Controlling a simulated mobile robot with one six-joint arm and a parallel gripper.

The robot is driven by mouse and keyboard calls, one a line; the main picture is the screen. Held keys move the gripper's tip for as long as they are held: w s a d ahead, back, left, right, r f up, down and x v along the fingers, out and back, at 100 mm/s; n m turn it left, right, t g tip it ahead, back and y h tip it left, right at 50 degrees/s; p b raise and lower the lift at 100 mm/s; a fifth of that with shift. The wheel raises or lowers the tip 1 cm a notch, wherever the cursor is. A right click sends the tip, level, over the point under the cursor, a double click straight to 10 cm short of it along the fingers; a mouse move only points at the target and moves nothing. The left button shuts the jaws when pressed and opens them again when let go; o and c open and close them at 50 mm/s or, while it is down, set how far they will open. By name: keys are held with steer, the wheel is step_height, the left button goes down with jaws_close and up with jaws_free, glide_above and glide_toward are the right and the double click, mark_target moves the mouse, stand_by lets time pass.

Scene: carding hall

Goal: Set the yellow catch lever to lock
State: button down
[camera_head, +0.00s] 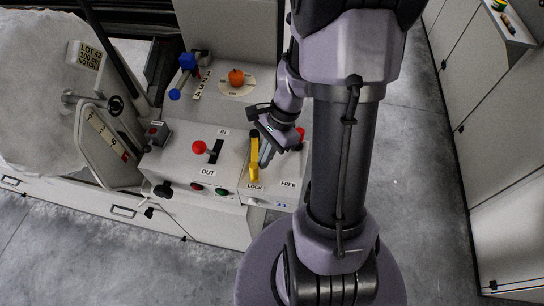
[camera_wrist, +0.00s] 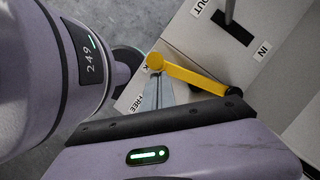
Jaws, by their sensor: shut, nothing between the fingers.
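The yellow catch lever (camera_head: 254,158) is on the light control box, its black end away from the labels and its rounded yellow end beside the LOCK label (camera_head: 254,187). The FREE label (camera_head: 288,184) is to the right. My gripper (camera_head: 265,162) is shut and empty, just right of the lever on the FREE side. In the wrist view the lever (camera_wrist: 195,76) runs from its black end to its round yellow end, with my fingertips (camera_wrist: 160,82) close by that end. The fingers partly hide the labels. I cannot tell whether they touch the lever.
Left of the lever, a red-knobbed lever (camera_head: 200,147) stands between IN and OUT labels. Red and green buttons (camera_head: 221,192) are on the box front. An orange knob (camera_head: 236,77) and a blue-knobbed lever (camera_head: 187,61) are behind. Open floor (camera_head: 420,180) lies right.

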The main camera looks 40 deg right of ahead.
steer(key=shift+w+a+m+t, duration=0.2)
steer(key=shift+w+a+m, duration=0.05)
steer(key=shift+a+m, duration=0.25)
steer(key=shift+w+a+m+t, duration=0.2)
steer(key=shift+w+a+m, duration=0.05)
steer(key=shift+a+m, duration=0.25)
steer(key=shift+w+a+b, duration=0.3)
steer(key=shift+w+a, duration=0.1)
steer(key=shift+w, duration=0.05)
